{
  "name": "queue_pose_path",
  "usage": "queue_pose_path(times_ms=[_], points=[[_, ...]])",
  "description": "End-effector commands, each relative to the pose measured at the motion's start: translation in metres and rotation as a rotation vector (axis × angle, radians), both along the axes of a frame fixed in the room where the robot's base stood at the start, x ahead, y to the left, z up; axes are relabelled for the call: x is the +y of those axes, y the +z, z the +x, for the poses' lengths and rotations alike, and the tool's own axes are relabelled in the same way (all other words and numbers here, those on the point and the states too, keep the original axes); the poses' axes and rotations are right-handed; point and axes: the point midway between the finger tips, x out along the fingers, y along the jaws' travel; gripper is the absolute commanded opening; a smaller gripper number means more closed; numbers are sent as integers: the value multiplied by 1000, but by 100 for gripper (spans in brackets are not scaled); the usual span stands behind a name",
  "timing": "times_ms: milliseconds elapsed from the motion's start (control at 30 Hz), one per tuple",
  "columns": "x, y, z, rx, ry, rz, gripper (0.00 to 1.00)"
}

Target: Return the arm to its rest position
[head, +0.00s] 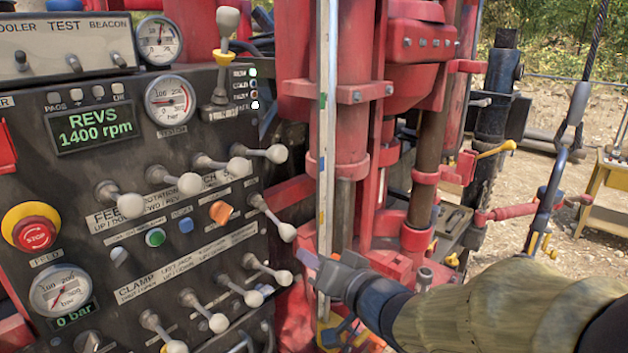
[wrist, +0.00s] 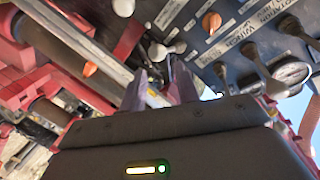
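My gripper (head: 312,262) is at the right edge of the control panel (head: 130,262) in the head view, in front of the red mast. Its fingertips are just below and right of the white knob of a lever (head: 287,232). In the wrist view, my gripper's two fingers (wrist: 161,82) stand apart with a gap between them, and nothing shows held there. A white-knobbed lever (wrist: 160,52) lies just beyond the fingertips. Whether a finger touches it I cannot tell. My arm, in a tan sleeve, reaches in from the lower right of the head view.
Several white-knobbed levers stick out of the panel, with a red stop button (head: 34,234) at left. The display (head: 95,123) reads 1400 rpm. A pale vertical rail (head: 326,130) and the red mast (head: 290,110) stand close to my gripper. Open ground lies at right.

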Motion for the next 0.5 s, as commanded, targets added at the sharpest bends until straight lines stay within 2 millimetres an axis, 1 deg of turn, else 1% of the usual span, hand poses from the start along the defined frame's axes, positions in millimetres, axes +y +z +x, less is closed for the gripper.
queue_pose_path(times_ms=[33,133,200,267,300,367,400,467,500], points=[[-17,-16,6,30,-65,-71,32],[-51,-49,11,112,-176,-230,32],[-75,-72,8,186,-235,-337,32],[-94,-92,2,260,-271,-425,32],[-106,-104,-4,313,-286,-481,32],[-121,-123,-17,399,-297,-559,32],[-131,-134,-27,460,-296,-607,32],[-142,-151,-44,555,-282,-671,32],[-149,-161,-56,620,-264,-708,32]])
